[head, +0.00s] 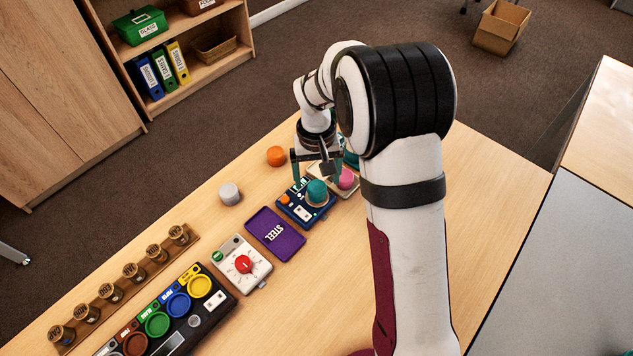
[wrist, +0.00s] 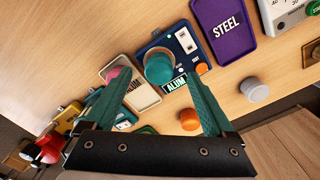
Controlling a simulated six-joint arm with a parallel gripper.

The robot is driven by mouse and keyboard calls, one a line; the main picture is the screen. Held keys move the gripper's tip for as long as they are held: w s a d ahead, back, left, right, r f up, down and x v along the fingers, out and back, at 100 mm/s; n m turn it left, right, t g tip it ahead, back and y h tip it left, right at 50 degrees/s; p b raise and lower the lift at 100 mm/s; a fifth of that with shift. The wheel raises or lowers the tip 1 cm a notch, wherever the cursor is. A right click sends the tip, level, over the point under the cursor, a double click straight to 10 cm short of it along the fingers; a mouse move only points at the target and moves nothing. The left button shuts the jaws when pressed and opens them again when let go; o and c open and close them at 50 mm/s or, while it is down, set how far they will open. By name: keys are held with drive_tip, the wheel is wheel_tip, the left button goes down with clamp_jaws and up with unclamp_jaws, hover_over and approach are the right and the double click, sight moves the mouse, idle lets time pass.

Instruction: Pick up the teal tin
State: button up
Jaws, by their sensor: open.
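The teal tin (head: 317,194) is a short round can standing on a dark blue panel (head: 293,213) marked "ALUM" in the wrist view. The tin also shows in the wrist view (wrist: 158,68), between and beyond my fingertips. My gripper (head: 317,178) is open and empty, pointing down over the tin, with one finger to each side of it in the picture. I cannot tell how much height lies between the fingertips and the tin.
A pink tin (head: 347,179) stands close on the right on a cream panel. An orange tin (head: 276,156) and a grey tin (head: 229,193) stand on bare table behind. A purple "STEEL" tray (head: 275,233) lies to the left.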

sight(317, 186)
drive_tip(key=f, duration=0.2)
drive_tip(key=w+f, duration=0.1)
drive_tip(key=f, duration=0.2)
drive_tip(key=shift+w+f, duration=0.2)
drive_tip(key=shift+f, duration=0.15)
clamp_jaws()
drive_tip(key=shift+r, duration=0.15)
